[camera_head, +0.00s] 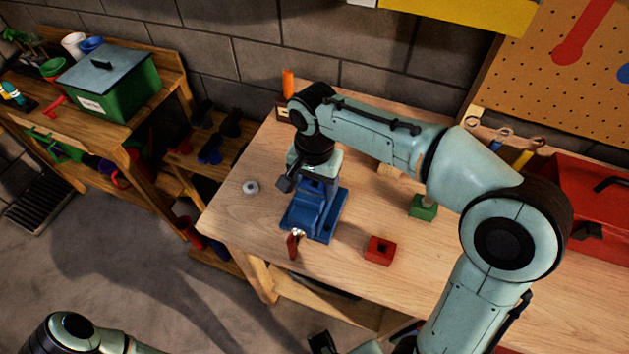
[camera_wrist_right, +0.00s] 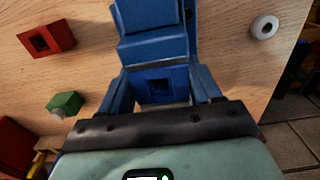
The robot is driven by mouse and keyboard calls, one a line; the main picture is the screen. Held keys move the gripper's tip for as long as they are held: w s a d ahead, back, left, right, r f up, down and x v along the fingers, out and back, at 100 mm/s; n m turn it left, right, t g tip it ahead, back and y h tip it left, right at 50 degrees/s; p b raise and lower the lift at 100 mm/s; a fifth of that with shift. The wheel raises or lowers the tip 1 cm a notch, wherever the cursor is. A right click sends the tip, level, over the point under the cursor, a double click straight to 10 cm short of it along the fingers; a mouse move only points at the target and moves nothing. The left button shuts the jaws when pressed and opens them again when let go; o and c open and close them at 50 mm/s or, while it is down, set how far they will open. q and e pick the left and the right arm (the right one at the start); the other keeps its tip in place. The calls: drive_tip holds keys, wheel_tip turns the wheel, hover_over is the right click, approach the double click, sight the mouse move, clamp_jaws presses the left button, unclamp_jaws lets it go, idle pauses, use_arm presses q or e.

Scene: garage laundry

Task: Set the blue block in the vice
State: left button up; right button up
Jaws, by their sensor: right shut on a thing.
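The blue vice (camera_head: 322,222) stands on the left part of the workbench, its red-tipped handle (camera_head: 293,246) toward the front edge. My right gripper (camera_head: 314,182) points down over the back of the vice. In the right wrist view the blue block (camera_wrist_right: 160,83), with a square hole in its face, sits between the two fingers, and the gripper is shut on it. The vice body (camera_wrist_right: 155,45) shows just beyond the block. I cannot tell whether the block touches the vice or is between its jaws. My left arm enters at the lower left; its fingertips are out of view.
A red block (camera_head: 380,250) with a square hole and a green block (camera_head: 423,207) lie right of the vice. A grey ring (camera_head: 251,187) lies to its left. A red toolbox (camera_head: 598,195) stands at the far right. Bare wood separates the vice and red block.

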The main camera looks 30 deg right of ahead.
drive_tip(key=o, duration=1.1)
use_arm(q)
drive_tip(key=r+p, duration=0.1)
drive_tip(key=w+r+p, duration=0.1)
drive_tip(key=r+p, duration=0.1)
drive_tip(key=shift+w+r, duration=0.2)
drive_tip(key=shift+w, duration=0.2)
use_arm(e)
wheel_tip(320, 180, up, 13)
drive_tip(key=shift+r, duration=0.2)
